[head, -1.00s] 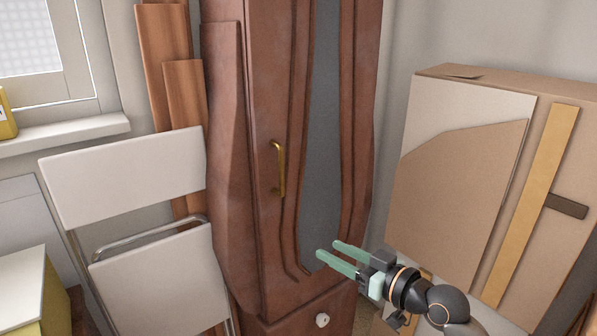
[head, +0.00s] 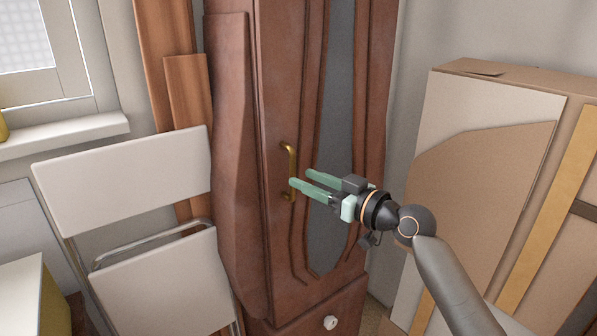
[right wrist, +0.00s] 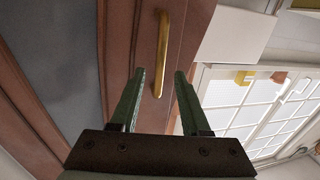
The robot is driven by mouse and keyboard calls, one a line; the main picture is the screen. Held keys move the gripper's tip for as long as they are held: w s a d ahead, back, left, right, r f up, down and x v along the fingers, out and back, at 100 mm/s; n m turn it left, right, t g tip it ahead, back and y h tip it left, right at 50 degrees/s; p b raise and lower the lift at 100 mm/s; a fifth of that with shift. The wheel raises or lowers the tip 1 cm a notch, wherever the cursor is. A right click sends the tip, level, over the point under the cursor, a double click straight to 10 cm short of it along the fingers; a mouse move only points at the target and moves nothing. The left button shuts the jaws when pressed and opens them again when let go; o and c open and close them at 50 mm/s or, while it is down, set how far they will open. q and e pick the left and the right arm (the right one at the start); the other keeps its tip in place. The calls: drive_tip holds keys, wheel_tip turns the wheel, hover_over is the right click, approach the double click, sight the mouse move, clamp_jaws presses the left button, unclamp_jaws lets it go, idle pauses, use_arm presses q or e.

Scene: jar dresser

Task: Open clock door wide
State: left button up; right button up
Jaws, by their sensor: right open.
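The clock is a tall reddish-brown wooden case with a door (head: 282,235) that has a long grey glass panel (head: 335,120). The door looks closed. A brass handle (head: 291,160) stands upright on the door's left side. My right gripper (head: 298,182) is open, its green fingers pointing left at the lower part of the handle, which is partly hidden behind a fingertip. In the right wrist view the handle (right wrist: 166,50) lies ahead, its lower end between the fingertips (right wrist: 160,75). I cannot tell whether the fingers touch it. My left gripper is out of view.
A folded white chair (head: 125,185) leans left of the clock, near wooden planks (head: 188,110). Cardboard boxes and panels (head: 480,165) stand at the right. A drawer with a white knob (head: 330,322) is below the door. A window (head: 45,60) is at upper left.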

sight(295, 175)
drive_tip(key=shift+x, duration=1.6)
drive_tip(key=shift+c, duration=0.3)
clamp_jaws()
